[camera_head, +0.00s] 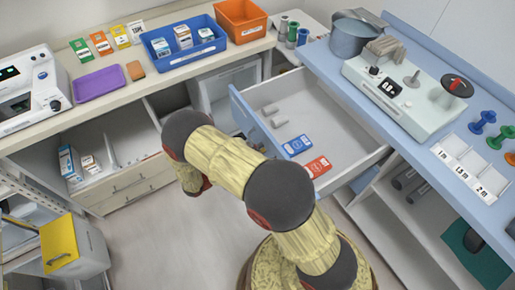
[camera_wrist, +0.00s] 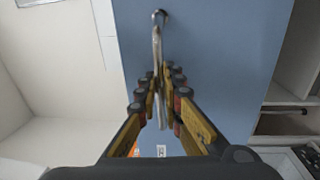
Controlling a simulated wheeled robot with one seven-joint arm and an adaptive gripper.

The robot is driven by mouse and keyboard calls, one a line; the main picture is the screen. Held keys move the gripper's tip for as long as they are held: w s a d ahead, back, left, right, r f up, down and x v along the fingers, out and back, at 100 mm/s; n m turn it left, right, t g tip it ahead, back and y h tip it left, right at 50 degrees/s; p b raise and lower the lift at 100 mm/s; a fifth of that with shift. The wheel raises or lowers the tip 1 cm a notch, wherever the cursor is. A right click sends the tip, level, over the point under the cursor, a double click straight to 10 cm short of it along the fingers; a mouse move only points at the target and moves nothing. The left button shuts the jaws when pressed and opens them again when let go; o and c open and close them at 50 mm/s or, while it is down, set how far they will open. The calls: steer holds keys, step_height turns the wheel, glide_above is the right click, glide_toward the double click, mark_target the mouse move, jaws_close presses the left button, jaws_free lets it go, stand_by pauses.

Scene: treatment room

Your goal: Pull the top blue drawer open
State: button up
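The top blue drawer stands pulled out in the head view, with its blue front (camera_head: 249,122) facing my arm and its pale inside showing. Its blue front fills the middle of the wrist view (camera_wrist: 225,60). A metal bar handle (camera_wrist: 157,45) runs along it. My gripper (camera_wrist: 165,78) has its fingers on both sides of this handle, close in against it, and looks shut on it. In the head view my arm hides the gripper's fingers and the handle.
The drawer holds grey cylinders (camera_head: 279,121), a blue box (camera_head: 297,146) and a red box (camera_head: 317,166). The blue-topped counter (camera_head: 430,150) carries a pot (camera_head: 350,38) and a device (camera_head: 410,95). Floor (camera_head: 190,240) between is clear.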

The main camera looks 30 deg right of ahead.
steer(key=o, duration=0.4)
steer(key=shift+c, duration=0.2)
steer(key=shift+a, duration=0.1)
steer(key=a+f, duration=0.1)
steer(key=a, duration=1)
steer(key=shift+s+a+f, duration=0.2)
steer(key=shift+s+a, duration=0.15)
steer(key=shift+s, duration=0.1)
